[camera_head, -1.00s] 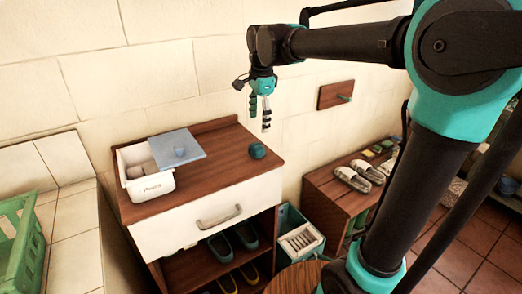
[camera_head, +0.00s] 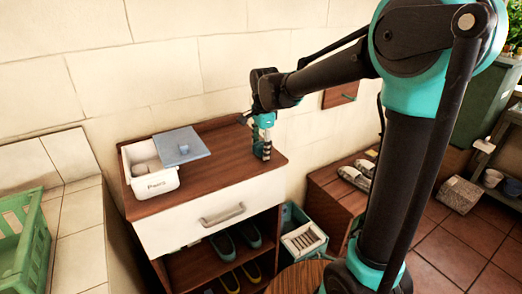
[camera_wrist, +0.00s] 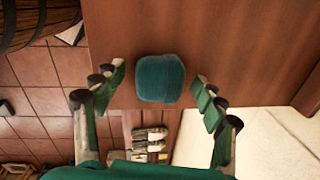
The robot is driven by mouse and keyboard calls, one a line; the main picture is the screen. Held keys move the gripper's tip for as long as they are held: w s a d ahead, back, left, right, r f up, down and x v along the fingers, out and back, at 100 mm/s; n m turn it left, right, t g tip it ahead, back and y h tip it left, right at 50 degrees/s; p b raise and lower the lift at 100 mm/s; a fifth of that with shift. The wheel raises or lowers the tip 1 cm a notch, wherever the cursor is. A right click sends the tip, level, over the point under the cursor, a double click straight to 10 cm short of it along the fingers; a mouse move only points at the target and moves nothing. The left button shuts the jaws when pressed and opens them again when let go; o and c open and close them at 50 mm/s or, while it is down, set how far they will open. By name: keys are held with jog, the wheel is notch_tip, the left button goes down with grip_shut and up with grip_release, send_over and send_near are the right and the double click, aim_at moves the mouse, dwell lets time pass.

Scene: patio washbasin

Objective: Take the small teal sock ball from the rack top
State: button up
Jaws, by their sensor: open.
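The small teal sock ball (camera_wrist: 160,78) rests on the wooden rack top (camera_head: 228,173), near its right end. In the wrist view it lies between and slightly beyond the fingertips of my gripper (camera_wrist: 160,82). The fingers are spread to either side of it with a gap on each side. In the head view my gripper (camera_head: 262,152) points down at the right end of the rack top, and its fingers mostly hide the ball there.
A white bin (camera_head: 152,182) with a blue-grey lid (camera_head: 182,146) resting partly over it stands at the rack top's left. Shoes (camera_head: 223,246) sit on the shelves below. A teal crate (camera_head: 303,238) and a low bench (camera_head: 335,190) stand to the right.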

jog(key=c, duration=1.1)
jog(key=shift+r, duration=0.1)
